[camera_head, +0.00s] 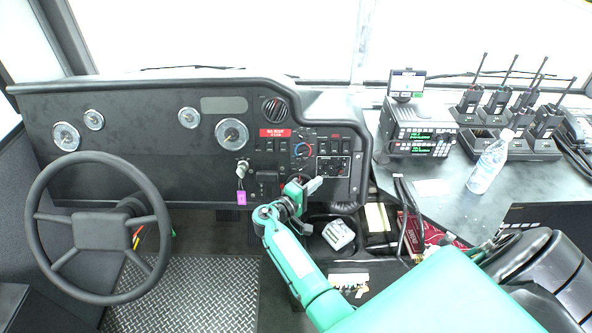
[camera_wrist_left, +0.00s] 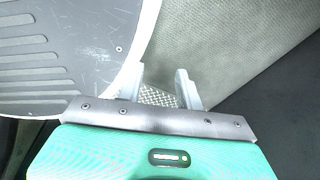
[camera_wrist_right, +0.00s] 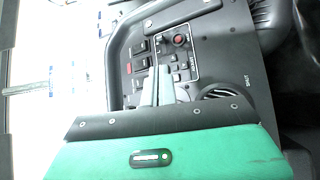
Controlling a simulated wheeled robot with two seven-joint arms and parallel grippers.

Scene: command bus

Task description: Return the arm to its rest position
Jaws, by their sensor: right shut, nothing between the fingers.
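My right arm is teal and reaches up the middle of the head view. Its gripper (camera_head: 313,185) is in front of the lower edge of the dashboard switch panel (camera_head: 337,167). In the right wrist view the two grey fingers of this gripper (camera_wrist_right: 157,82) are together with nothing between them, in front of the panel with its switches and red knob. I cannot tell if they touch it. My left gripper (camera_wrist_left: 163,80) shows only in the left wrist view. Its fingers are apart and empty, beside a grey ribbed surface (camera_wrist_left: 50,60).
A steering wheel (camera_head: 98,228) stands at the left, and a key with a purple tag (camera_head: 241,197) hangs from the dashboard. A radio unit (camera_head: 415,128), a water bottle (camera_head: 489,163) and several handheld radios (camera_head: 497,100) stand on the right counter. A white box (camera_head: 338,235) lies below the right gripper.

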